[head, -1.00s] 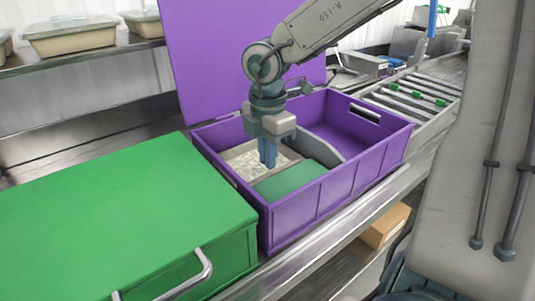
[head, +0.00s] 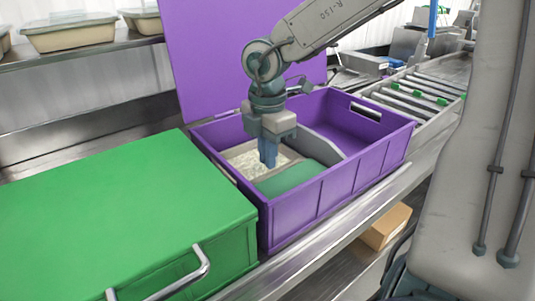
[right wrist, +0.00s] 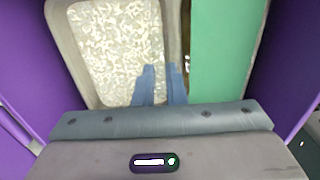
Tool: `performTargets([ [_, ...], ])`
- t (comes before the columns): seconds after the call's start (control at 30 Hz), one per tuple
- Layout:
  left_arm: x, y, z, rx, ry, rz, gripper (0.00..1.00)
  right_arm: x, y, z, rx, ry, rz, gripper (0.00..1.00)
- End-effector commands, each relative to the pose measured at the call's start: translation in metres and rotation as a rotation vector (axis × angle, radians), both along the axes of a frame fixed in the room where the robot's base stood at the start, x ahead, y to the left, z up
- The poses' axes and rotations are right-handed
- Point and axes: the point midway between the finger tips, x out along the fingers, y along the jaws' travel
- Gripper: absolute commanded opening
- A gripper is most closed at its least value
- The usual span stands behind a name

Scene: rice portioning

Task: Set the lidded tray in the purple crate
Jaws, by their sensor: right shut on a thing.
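The open purple crate (head: 342,200) stands on the metal counter. The tray (head: 240,152), with pale speckled contents showing through its top, is down inside the crate's left part. In the right wrist view the tray (right wrist: 115,45) has a grey-beige rim, with purple walls around. My right gripper (head: 268,160) points down into the crate. Its blue fingers (right wrist: 162,88) are shut on the tray's side edge. Whether the tray touches the crate floor is hidden. My left gripper is not in view.
A green piece (head: 290,178) lies beside the tray in the crate, with a grey curved divider (head: 322,147) behind it. The crate's right part looks empty. A closed green box (head: 110,210) adjoins on the left. A roller conveyor (head: 405,100) is behind right.

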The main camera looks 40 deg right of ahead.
Motion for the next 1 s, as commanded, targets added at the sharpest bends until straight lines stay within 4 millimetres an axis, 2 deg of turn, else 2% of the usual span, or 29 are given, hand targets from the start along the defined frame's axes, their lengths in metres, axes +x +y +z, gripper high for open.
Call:
performTargets([
  [0.9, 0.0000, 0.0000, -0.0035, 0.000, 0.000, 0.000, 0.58, 0.0000, 0.0000, -0.0023, 0.000, -0.001, 0.000, 0.00],
  [0.93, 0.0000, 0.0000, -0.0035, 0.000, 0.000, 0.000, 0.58, 0.0000, 0.0000, -0.0023, 0.000, -0.001, 0.000, 0.17],
  [1.0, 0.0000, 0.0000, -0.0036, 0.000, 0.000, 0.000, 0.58, 0.0000, 0.0000, -0.0023, 0.000, -0.001, 0.000, 0.30],
])
